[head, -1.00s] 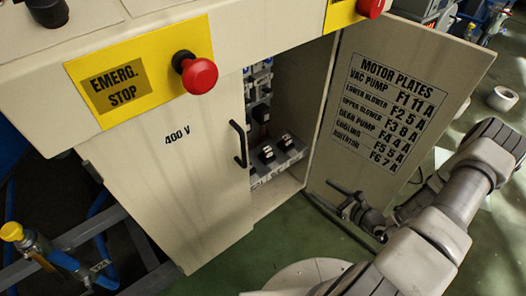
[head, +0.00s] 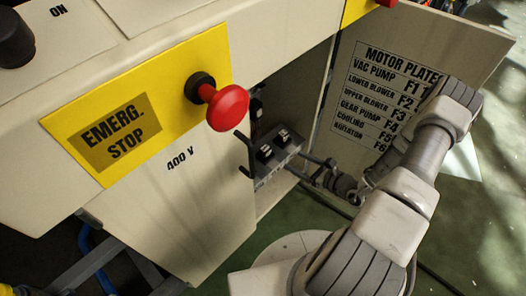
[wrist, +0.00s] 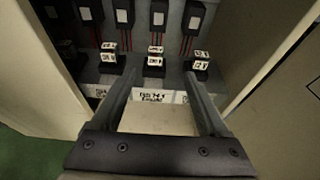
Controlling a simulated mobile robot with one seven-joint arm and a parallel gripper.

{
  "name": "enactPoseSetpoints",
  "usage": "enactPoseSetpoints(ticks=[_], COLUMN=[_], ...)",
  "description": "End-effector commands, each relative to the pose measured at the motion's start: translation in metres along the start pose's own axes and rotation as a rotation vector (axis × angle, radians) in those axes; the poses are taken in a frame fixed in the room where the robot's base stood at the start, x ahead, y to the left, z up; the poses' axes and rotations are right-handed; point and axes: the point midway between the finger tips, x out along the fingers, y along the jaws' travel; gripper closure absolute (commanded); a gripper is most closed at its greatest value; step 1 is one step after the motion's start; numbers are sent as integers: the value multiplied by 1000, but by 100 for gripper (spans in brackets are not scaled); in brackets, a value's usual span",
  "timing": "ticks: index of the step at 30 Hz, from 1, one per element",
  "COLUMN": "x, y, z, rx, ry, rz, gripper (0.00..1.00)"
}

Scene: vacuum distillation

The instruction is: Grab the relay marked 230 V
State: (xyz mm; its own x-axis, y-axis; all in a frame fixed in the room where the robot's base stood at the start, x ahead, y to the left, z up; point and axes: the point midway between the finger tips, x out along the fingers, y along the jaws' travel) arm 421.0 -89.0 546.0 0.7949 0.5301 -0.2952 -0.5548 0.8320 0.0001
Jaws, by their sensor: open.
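In the head view two relays (head: 265,153) (head: 283,136) show, with my gripper (head: 308,168) at the cabinet opening.
Several black devices with red wires (wrist: 158,15) hang on the cabinet's back wall. The left door (head: 190,200) marked 400 V has a black handle. A red emergency stop (head: 228,107) juts out above.

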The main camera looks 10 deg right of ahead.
Motion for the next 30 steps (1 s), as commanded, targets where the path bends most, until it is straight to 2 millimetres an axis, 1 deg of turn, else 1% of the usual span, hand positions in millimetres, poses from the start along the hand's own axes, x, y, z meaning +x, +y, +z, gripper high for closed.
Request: enactPoseSetpoints(ticks=[1,6,9,12,15,22,27,30], x=[13,51,72,87,96,109,133,147], y=[2,2,1,1,1,4,10,9], z=[-3,-4,-3,-3,-2,-3,-8,-6], rx=[-1,-2,-3,-2,-2,-1,0,-2], ry=[-2,-1,-2,-1,-1,0,-1,-1], rz=[5,4,3,3,1,3,3,2], gripper=[22,22,22,22,22,22,22,22])
